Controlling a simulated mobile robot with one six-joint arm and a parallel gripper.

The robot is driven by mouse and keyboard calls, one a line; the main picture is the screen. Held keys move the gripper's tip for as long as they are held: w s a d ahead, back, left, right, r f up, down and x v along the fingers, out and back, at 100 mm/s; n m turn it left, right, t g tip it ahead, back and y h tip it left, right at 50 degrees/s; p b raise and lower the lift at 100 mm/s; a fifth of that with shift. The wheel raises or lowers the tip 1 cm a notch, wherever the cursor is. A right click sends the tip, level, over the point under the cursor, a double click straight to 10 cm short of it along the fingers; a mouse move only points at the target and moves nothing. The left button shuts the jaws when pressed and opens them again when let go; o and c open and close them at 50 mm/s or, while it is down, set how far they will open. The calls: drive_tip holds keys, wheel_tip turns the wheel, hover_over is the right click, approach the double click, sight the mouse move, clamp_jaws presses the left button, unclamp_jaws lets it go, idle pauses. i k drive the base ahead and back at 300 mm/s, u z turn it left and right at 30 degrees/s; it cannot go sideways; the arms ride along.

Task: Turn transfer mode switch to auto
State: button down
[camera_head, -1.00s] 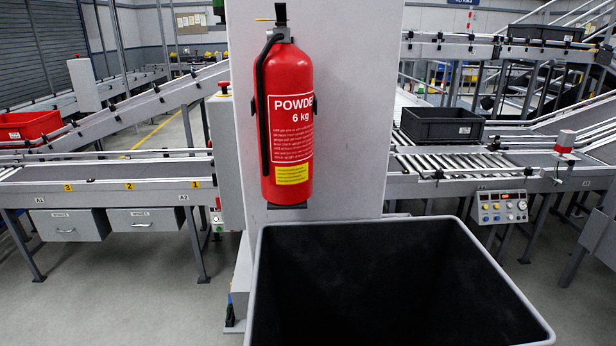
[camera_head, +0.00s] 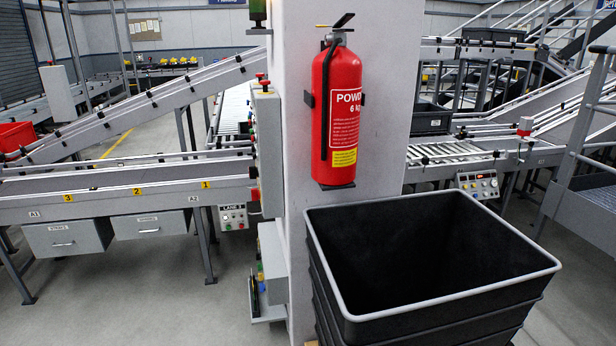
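I cannot make out a switch labelled transfer mode. A small grey box marked "LANE" (camera_head: 233,217) with buttons sits under the left conveyor. A grey box (camera_head: 267,140) with a red button on top is on the left side of the pillar, seen edge-on, so its face is hidden. My gripper is not in view.
A grey pillar (camera_head: 384,80) carries a red fire extinguisher (camera_head: 337,110). Stacked black bins (camera_head: 430,308) stand before it at the right. A low grey box (camera_head: 272,262) juts from the pillar's left side. Open floor (camera_head: 150,300) lies at the front left, before drawers (camera_head: 68,239).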

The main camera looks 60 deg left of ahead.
sight(253, 171)
drive_tip(key=u, duration=0.05)
drive_tip(key=k, duration=1.75)
drive_tip(key=u, duration=1.85)
drive_tip(key=i, duration=1)
